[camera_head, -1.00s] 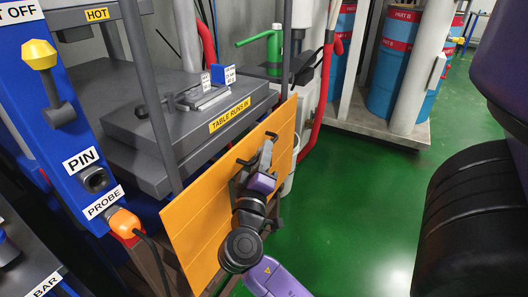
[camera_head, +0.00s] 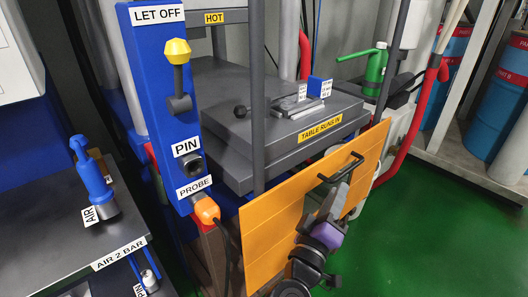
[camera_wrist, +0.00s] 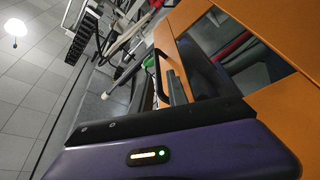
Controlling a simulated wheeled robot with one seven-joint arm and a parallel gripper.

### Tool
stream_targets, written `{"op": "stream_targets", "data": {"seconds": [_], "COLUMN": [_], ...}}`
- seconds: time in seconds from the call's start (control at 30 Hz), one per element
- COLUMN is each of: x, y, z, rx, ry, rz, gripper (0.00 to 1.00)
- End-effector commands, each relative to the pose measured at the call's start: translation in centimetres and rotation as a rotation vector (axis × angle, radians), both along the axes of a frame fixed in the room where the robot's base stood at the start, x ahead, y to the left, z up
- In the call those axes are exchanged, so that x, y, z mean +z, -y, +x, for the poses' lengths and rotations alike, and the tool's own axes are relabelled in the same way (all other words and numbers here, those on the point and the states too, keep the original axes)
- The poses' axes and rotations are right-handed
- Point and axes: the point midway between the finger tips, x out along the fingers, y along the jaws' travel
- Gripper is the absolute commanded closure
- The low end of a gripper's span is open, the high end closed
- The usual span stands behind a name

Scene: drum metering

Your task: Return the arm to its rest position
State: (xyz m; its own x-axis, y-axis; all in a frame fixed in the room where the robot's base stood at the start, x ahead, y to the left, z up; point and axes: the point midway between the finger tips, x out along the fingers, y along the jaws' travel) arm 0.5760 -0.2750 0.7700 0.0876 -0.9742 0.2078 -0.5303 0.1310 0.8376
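My gripper (camera_head: 334,200) is in front of an orange panel (camera_head: 270,235) in the head view, just below a black bar handle (camera_head: 342,167) on that panel. My purple wrist housing (camera_wrist: 170,155) fills the bottom of the wrist view. The orange panel (camera_wrist: 285,25) and the black handle (camera_wrist: 162,75) are close beyond it. I see nothing carried in the gripper. The gap between its fingers is not clear, and I cannot tell whether they touch the handle.
A blue post (camera_head: 165,110) with a yellow-knobbed lever and an orange probe plug (camera_head: 206,209) stands left of the panel. Behind is a grey table (camera_head: 240,150). A grey bench (camera_head: 50,240) is at left. Drums (camera_head: 500,100) stand at right. Green floor (camera_head: 440,230) is open at lower right.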

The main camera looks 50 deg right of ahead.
Motion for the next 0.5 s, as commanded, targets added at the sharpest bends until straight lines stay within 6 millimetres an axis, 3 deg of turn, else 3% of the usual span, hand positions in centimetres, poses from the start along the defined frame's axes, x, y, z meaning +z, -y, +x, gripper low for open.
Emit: {"op": "stream_targets", "data": {"seconds": [0.27, 0.37, 0.5], "x": [-0.8, -2.8, -7.7], "y": [-0.1, -0.7, -3.0], "z": [0.2, 0.8, 1.9], "rx": [0.027, 0.108, 0.311], "ry": [-0.015, -0.052, -0.124], "rz": [0.018, 0.07, 0.203], "gripper": [0.8, 0.8, 0.8]}}
